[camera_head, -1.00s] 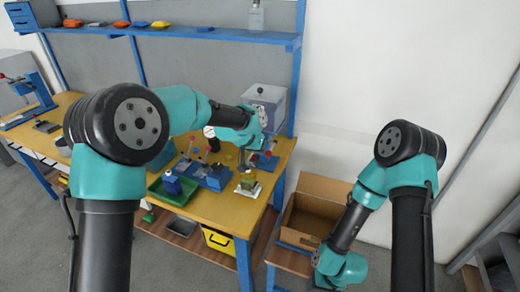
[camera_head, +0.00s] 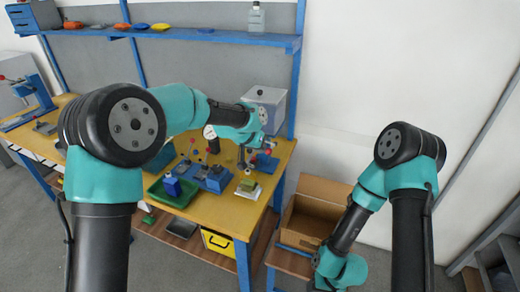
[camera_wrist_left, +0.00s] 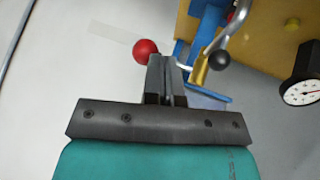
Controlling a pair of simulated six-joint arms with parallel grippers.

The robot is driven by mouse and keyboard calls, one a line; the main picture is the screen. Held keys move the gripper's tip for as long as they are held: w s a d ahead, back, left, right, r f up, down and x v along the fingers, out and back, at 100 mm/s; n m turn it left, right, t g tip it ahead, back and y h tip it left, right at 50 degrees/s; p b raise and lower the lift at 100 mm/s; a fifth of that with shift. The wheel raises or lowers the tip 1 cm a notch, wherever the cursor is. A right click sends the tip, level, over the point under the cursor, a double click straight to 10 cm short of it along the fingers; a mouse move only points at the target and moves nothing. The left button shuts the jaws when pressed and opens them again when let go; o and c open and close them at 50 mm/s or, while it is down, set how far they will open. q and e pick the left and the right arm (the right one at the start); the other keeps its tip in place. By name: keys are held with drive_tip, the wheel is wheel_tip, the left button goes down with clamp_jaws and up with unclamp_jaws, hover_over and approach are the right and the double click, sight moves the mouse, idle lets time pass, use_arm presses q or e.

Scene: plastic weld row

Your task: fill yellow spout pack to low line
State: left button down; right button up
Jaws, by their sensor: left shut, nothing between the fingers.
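A small yellow pack (camera_head: 161,26) lies on the high blue shelf, in a row with orange and blue ones; I cannot tell if it has a spout. My left gripper (camera_wrist_left: 164,60) is shut and empty. In the left wrist view its tips are close beside a red ball knob (camera_wrist_left: 146,49); I cannot tell whether they touch. In the head view my left wrist is at the bench's right end, in front of a grey box-shaped machine (camera_head: 267,96), and the fingers are hard to make out. No fill line is readable. My right gripper's fingers do not show.
On the bench are a green tray (camera_head: 186,200) with a blue block (camera_head: 172,186), a blue fixture (camera_head: 213,180) and a small pale block with a greenish top (camera_head: 248,188). A dial gauge (camera_wrist_left: 302,93) and a black ball knob (camera_wrist_left: 220,58) are near my gripper. An open cardboard box (camera_head: 322,190) stands right.

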use_arm(q)
drive_tip(key=shift+a, duration=0.1)
drive_tip(key=a+r, duration=0.7)
drive_tip(key=r, duration=0.4)
drive_tip(key=shift+s, duration=0.2)
drive_tip(key=shift+a, duration=0.1)
